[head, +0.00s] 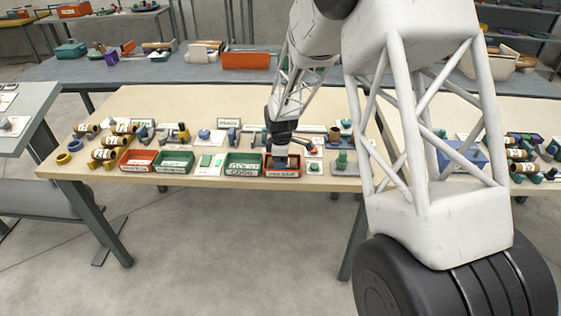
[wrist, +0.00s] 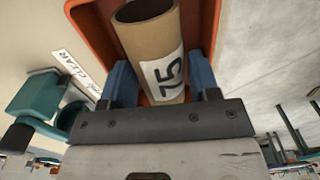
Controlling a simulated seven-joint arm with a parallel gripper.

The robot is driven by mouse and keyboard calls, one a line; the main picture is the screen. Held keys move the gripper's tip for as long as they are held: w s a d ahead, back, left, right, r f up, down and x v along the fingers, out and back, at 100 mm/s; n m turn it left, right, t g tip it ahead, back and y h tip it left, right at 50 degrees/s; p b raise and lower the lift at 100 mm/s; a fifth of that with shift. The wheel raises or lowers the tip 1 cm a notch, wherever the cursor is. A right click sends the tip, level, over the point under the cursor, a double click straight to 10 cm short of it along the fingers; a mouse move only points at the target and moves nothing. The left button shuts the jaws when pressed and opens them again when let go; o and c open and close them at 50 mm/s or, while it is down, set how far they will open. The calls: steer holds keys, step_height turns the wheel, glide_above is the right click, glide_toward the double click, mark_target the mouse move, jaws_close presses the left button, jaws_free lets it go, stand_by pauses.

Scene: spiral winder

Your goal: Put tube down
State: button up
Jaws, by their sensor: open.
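A brown cardboard tube (wrist: 150,45) with a white label reading 15 shows in the wrist view, between the two blue fingers of my gripper (wrist: 163,80). The fingers stand apart on either side of the tube; whether they touch it is hard to tell. The tube is in or just over an orange bin (wrist: 208,25). In the head view my gripper (head: 281,160) is down at the orange bin (head: 283,172) near the front edge of the table. The tube cannot be made out there.
A green bin (head: 243,165) stands just left of the orange one. Another green bin (head: 173,163) and a red bin (head: 138,161) stand farther left, near several labelled tubes (head: 104,154). A teal device (wrist: 40,105) is close beside my gripper. The floor in front is clear.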

steer(key=shift+r, duration=0.1)
step_height(320, 180, up, 12)
steer(key=shift+r, duration=0.2)
stand_by(0.5)
stand_by(0.8)
